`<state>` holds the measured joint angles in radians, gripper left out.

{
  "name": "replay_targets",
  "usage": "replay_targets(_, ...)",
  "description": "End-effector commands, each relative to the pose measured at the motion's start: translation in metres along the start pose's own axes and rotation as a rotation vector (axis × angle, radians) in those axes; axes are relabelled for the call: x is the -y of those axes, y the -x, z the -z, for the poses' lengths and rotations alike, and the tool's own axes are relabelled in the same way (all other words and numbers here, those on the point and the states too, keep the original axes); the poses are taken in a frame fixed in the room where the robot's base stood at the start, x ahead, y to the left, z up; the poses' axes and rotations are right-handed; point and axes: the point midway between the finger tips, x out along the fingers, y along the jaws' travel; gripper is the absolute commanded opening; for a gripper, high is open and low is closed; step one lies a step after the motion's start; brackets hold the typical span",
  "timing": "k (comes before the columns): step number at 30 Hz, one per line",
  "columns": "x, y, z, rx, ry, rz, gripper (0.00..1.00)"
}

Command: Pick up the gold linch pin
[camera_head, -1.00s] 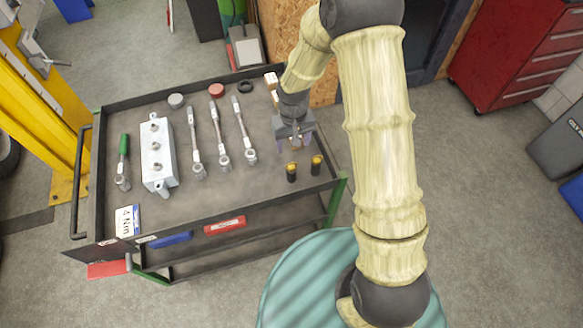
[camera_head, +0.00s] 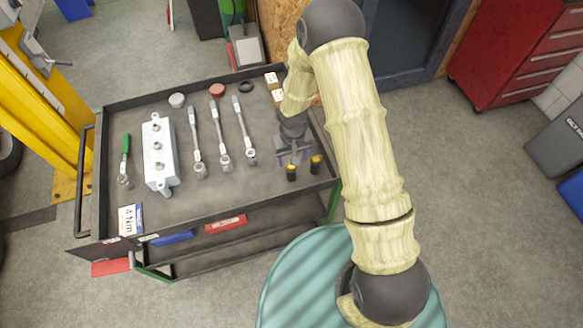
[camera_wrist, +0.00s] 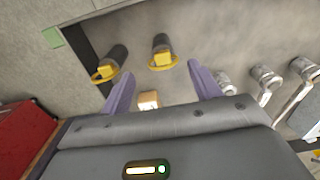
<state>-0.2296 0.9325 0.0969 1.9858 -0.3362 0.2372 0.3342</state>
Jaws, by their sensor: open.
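Two short black cylinders with gold tops stand near the front right corner of the cart top. The left one (camera_head: 291,172) and right one (camera_head: 316,164) show in the head view. In the wrist view, gold blocks with rings, which look like linch pins, top both cylinders (camera_wrist: 106,70) (camera_wrist: 162,56). My gripper (camera_head: 293,156) is open just behind them, pointing down. In the wrist view its purple fingers (camera_wrist: 160,70) are apart, with the cylinders beyond their tips. A small tan block (camera_wrist: 148,100) shows between the fingers; I cannot tell whether they touch it.
The cart top (camera_head: 240,185) also carries several wrenches (camera_head: 222,140), a grey metal block (camera_head: 158,155), a green-handled tool (camera_head: 125,160), round caps (camera_head: 217,91) and small tan boxes (camera_head: 272,80). The raised cart rim is close to the cylinders. A red cabinet (camera_head: 510,50) stands far right.

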Motion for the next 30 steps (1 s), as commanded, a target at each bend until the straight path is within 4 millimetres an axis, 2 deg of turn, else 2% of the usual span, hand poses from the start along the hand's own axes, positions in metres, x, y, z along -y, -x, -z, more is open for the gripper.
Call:
replay_targets(5,0.005,-0.019,-0.008,0.005,0.002,-0.001,0.62)
replay_targets(12,0.005,-0.041,-0.007,0.002,0.000,0.000,0.62)
replay_targets(28,0.005,-0.043,-0.006,0.001,-0.001,0.000,0.62)
replay_targets(29,0.005,-0.043,-0.006,0.001,-0.001,0.000,0.60)
replay_targets(30,0.005,-0.043,-0.006,0.001,-0.001,0.000,0.53)
